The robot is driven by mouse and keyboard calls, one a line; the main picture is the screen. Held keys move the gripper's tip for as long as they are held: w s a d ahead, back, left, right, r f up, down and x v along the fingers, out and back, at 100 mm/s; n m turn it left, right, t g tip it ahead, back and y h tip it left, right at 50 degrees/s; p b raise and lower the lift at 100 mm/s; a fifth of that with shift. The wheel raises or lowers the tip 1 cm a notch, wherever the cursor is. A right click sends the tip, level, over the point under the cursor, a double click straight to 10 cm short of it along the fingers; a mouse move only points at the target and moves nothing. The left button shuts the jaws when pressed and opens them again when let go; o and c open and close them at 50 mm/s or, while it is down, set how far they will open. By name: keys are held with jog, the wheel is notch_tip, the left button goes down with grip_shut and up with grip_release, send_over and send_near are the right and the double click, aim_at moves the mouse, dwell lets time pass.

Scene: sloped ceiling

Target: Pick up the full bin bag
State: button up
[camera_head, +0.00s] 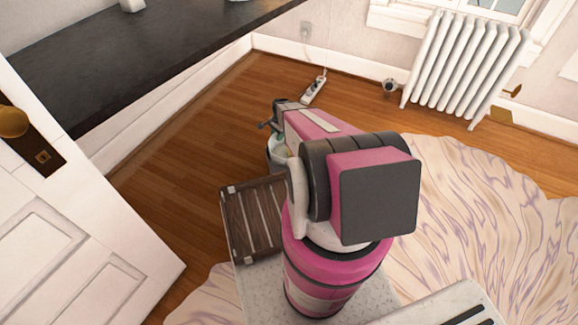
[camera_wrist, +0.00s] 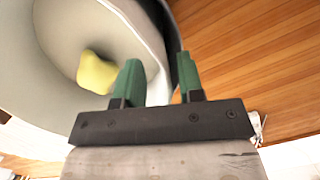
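In the wrist view, a pale grey-white bag (camera_wrist: 60,55) lines a round bin with a dark outer rim (camera_wrist: 172,45). A blurred yellow item (camera_wrist: 96,72) lies inside it. My gripper (camera_wrist: 157,82) has two green fingertips standing apart. The left finger appears over the bag's inside and the right one just outside the rim, with the edge in the gap between them. I cannot tell whether they touch it. In the head view, the bin with its pale bag (camera_head: 278,152) stands on the floor, mostly hidden behind my arm.
A dark slatted wooden piece (camera_head: 252,220) stands close to the bin. A white door (camera_head: 70,220) is at the left, and a dark counter (camera_head: 130,65) behind it. A power strip (camera_head: 314,88) lies by the wall near a white radiator (camera_head: 465,65). Wooden floor (camera_head: 190,140) is clear left of the bin.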

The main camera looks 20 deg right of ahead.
grip_shut()
dwell(1.4)
